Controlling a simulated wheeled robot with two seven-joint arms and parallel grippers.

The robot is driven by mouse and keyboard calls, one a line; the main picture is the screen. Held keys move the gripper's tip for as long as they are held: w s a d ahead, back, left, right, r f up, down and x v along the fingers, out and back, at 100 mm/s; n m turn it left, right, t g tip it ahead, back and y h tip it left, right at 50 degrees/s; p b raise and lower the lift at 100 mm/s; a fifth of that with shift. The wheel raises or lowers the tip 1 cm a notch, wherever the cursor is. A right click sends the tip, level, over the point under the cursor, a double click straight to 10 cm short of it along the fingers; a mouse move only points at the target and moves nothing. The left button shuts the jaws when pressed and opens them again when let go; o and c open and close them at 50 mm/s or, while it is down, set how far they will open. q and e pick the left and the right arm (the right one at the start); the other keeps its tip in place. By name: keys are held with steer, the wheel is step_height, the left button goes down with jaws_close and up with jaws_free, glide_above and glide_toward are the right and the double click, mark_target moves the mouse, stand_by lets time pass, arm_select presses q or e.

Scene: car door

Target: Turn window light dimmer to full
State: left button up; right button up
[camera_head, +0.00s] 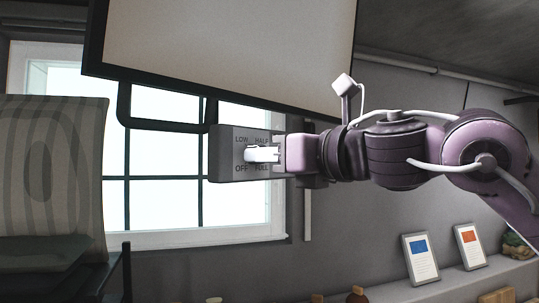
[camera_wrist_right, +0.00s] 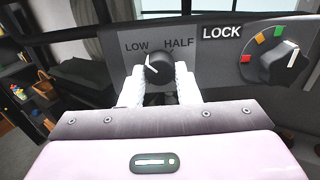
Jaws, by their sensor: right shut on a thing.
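The window light dimmer is a grey box (camera_head: 225,155) in the head view, marked LOW, HALF, OFF and FULL. My right gripper (camera_head: 262,154) reaches in from the right and is shut on the knob. Its white fingers (camera_wrist_right: 159,78) stand on the left and right sides of the knob. In the head view the fingers hide the knob, and in the wrist view the OFF and FULL labels are hidden. My left gripper is not in view.
In the wrist view, a second knob (camera_wrist_right: 280,62) with coloured marks sits right of the dimmer, beside a LOCK label (camera_wrist_right: 222,32). A large dark-framed panel (camera_head: 225,45) hangs above the box. A bright window (camera_head: 165,205) is behind. A striped chair back (camera_head: 50,170) stands left.

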steer(key=shift+m, duration=0.3)
steer(key=shift+m+b, duration=3.3)
steer(key=shift+m, duration=14.3)
steer(key=o, duration=1)
steer(key=shift+r, duration=0.15)
